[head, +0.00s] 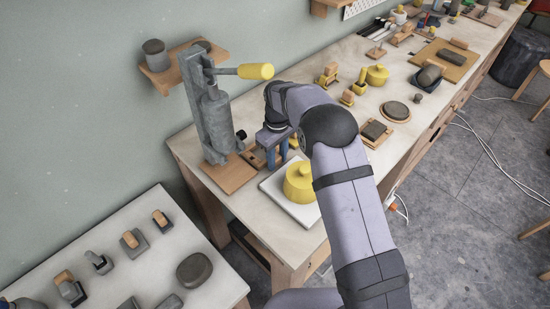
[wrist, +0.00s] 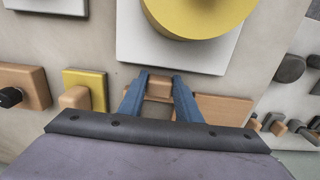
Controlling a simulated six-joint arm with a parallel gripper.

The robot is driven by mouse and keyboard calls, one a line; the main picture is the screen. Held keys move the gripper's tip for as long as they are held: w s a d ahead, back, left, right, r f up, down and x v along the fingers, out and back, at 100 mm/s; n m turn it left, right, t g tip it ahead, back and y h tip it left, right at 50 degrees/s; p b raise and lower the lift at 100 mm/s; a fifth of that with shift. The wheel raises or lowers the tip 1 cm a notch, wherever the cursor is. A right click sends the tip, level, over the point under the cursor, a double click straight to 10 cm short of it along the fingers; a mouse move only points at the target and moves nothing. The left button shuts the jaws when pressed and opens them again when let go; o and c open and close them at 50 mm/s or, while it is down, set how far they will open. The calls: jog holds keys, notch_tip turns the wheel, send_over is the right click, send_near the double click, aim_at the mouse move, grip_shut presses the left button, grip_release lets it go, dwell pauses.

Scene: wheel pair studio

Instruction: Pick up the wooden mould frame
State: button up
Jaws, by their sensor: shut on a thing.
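My gripper (head: 277,155) is low over the near end of the workbench, between the grey press and the yellow lidded pot. In the wrist view, its two blue fingers (wrist: 159,77) are shut on a small pale wooden piece, the wooden mould frame (wrist: 159,90). Only part of it shows between the fingers; the rest is hidden by the gripper. I cannot tell whether it touches the bench.
The yellow pot (head: 300,183) stands on a white slab (head: 276,195) close beside my gripper. The grey press (head: 209,118), with a yellow-ended lever (head: 255,71), stands on a wooden base (head: 230,178) to the left. Several small tools and a tray (head: 389,142) lie farther along the bench.

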jog(key=shift+r+b, duration=0.4)
jog(key=shift+r, duration=0.15)
notch_tip(320, 180, up, 2)
jog(key=shift+b, duration=0.7)
jog(key=s+a+b, duration=0.6)
jog(key=s+a, duration=0.6)
jog(key=shift+s+a, duration=0.35)
jog(key=shift+s, duration=0.05)
